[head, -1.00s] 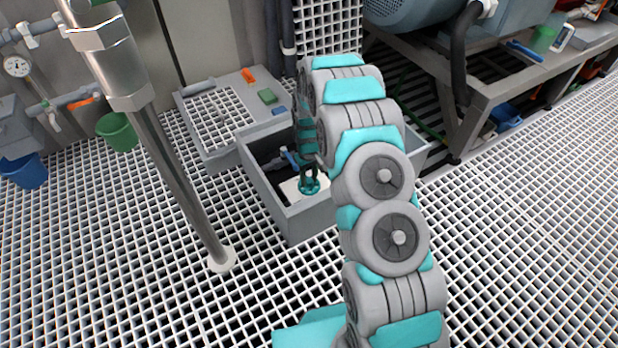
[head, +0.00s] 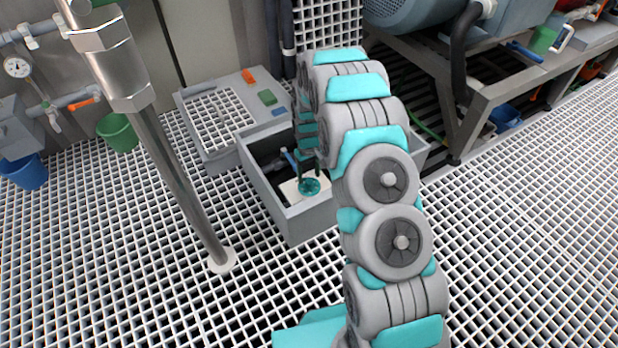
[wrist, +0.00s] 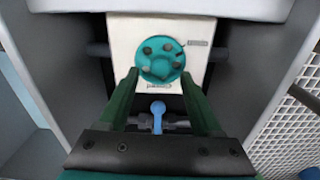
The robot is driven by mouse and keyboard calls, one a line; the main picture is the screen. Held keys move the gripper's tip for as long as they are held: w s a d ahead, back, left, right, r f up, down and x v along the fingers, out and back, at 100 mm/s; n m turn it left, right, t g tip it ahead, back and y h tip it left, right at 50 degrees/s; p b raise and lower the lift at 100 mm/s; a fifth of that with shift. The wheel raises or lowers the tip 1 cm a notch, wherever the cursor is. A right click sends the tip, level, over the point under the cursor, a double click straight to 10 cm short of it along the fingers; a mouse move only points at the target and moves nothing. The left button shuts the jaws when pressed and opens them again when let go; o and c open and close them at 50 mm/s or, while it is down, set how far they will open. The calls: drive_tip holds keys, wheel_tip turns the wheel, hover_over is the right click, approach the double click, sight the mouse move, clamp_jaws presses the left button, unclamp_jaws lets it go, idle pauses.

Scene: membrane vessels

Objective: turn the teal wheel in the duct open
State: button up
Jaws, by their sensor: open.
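The teal wheel (head: 309,187) sits on a pale plate (head: 290,190) inside the open grey duct (head: 310,222). In the wrist view the wheel (wrist: 160,60) is round with several dark spots or holes on its face, mounted on the white plate (wrist: 200,30). My gripper (wrist: 160,80) is open, its two dark green fingers pointing at the wheel, one tip near each lower side. I cannot tell whether the tips touch the wheel. In the head view my gripper (head: 307,165) reaches down into the duct just above the wheel, partly hidden by my arm.
A blue-handled valve (wrist: 158,112) on a pipe lies between my fingers in the wrist view, below the wheel. The duct walls (wrist: 270,75) stand close on both sides. A grated cover (head: 215,120) with small coloured blocks lies behind left. A steel post (head: 180,180) stands left.

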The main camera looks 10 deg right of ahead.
drive_tip(key=shift+r, duration=2.65)
drive_tip(key=shift+r, duration=0.25)
wheel_tip(320, 180, up, 10)
drive_tip(key=p, duration=0.1)
hover_over(309, 181)
drive_tip(key=s, duration=0.5)
drive_tip(key=s+r+m+p, duration=0.1)
drive_tip(key=s+r+p, duration=0.1)
drive_tip(key=s+r, duration=1.15)
drive_tip(key=s+r+m+g+p, duration=0.1)
drive_tip(key=s+r, duration=0.4)
drive_tip(key=s, duration=0.7)
drive_tip(key=s+r+m+p, duration=0.1)
drive_tip(key=s+r, duration=0.4)
drive_tip(key=s, duration=0.8)
drive_tip(key=shift+g+p, duration=0.4)
drive_tip(key=shift+p, duration=0.25)
drive_tip(key=shift+r, duration=0.1)
drive_tip(key=shift+c, duration=0.2)
